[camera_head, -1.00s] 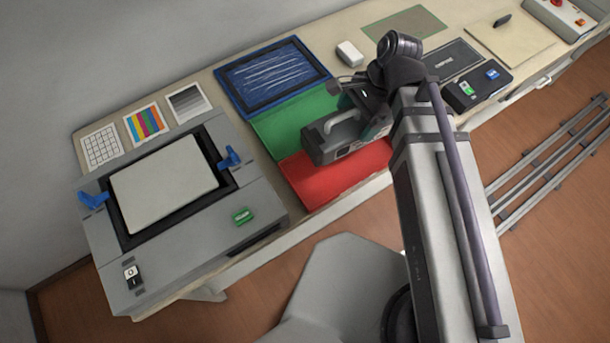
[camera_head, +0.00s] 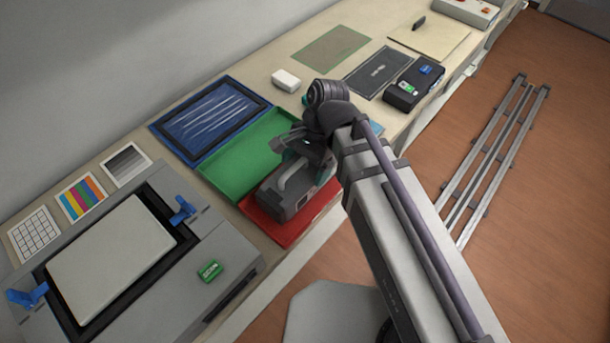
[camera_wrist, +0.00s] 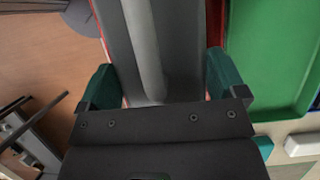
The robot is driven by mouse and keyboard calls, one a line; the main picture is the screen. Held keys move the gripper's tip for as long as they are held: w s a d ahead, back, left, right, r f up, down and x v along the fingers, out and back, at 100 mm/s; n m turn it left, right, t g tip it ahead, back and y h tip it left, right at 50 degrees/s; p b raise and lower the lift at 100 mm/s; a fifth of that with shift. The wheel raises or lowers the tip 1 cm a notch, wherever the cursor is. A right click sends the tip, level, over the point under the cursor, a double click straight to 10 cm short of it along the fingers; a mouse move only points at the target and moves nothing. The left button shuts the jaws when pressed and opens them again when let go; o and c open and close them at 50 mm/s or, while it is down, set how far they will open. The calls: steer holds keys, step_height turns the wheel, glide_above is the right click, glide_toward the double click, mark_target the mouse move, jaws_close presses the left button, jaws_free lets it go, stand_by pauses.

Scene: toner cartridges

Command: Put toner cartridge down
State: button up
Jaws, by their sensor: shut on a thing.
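The toner cartridge (camera_head: 280,202) is a grey box with a light handle on top. In the head view it is over the red tray (camera_head: 313,222), and red shows along its front and right sides. I cannot tell whether it touches the tray. My gripper (camera_head: 303,155) is shut on the cartridge from the back right end. In the wrist view the cartridge (camera_wrist: 182,45) runs up between the two dark green fingers of my gripper (camera_wrist: 163,82). Its underside is hidden.
A green tray (camera_head: 225,165) adjoins the red one, with a blue tray (camera_head: 205,110) behind. A black box with green and blue labels (camera_head: 425,88) and a white block (camera_head: 286,80) lie to the right. The bench front edge is close.

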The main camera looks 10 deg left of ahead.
step_height(320, 180, down, 2)
steer(key=shift+f+b, duration=0.2)
steer(key=shift+b, duration=0.25)
steer(key=shift+r, duration=0.25)
steer(key=shift+f, duration=0.15)
steer(key=o, duration=1.3)
steer(key=p+v, duration=1.2)
steer(key=shift+r, duration=0.3)
steer(key=shift+f, duration=0.15)
steer(key=d+n+t, duration=0.1)
steer(key=d+n, duration=0.1)
steer(key=d, duration=0.5)
steer(key=w+d+f+n+t+h, duration=0.1)
steer(key=d+n, duration=0.1)
steer(key=d, duration=0.5)
steer(key=d+n+t+h, duration=0.1)
steer(key=d+n, duration=0.1)
steer(key=d, duration=0.6)
steer(key=shift+w+f+t, duration=0.15)
steer(key=shift+w+t, duration=0.2)
steer(key=shift+t, duration=0.05)
